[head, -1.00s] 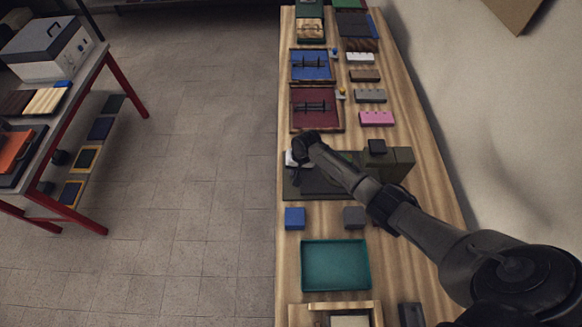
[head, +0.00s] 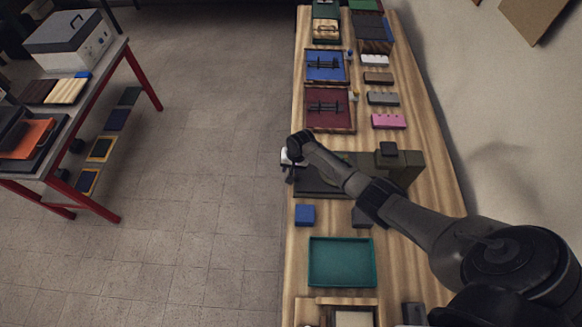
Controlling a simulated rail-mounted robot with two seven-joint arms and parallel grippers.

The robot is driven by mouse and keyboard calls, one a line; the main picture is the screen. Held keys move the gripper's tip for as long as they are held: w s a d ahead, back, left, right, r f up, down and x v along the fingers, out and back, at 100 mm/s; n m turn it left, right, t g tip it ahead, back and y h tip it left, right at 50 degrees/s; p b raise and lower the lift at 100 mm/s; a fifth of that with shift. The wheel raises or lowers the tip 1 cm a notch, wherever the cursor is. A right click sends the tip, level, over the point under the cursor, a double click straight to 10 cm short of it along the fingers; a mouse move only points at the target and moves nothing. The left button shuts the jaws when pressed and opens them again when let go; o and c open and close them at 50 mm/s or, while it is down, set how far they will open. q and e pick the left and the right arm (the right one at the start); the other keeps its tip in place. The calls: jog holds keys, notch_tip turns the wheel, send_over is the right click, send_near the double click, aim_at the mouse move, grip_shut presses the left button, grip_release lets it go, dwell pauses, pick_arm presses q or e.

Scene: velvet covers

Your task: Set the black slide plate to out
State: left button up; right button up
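A dark machine stands across the wooden bench: a flat dark base plate (head: 318,187) on the left and an olive block (head: 407,166) with a small black cap (head: 388,149) on the right. I cannot tell for certain which part is the black slide plate; my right arm hides the middle of the machine. My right gripper (head: 288,168) is at the left end of the base plate, by the bench's left edge, with a whitish part on it. Its fingers are too small and dark to tell open from shut, or whether they touch anything. My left gripper is out of view.
A blue block (head: 305,215), a dark grey block (head: 361,217) and a teal tray (head: 341,262) lie nearer on the bench. Pink (head: 388,121) and grey (head: 383,98) blocks and a maroon tray (head: 330,119) lie beyond. A red-legged table (head: 94,120) stands left, across open floor.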

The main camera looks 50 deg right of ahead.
jog(key=p+v, duration=0.2)
jog(key=v, duration=1.1)
jog(key=shift+r, duration=0.4)
jog(key=shift+s, duration=0.1)
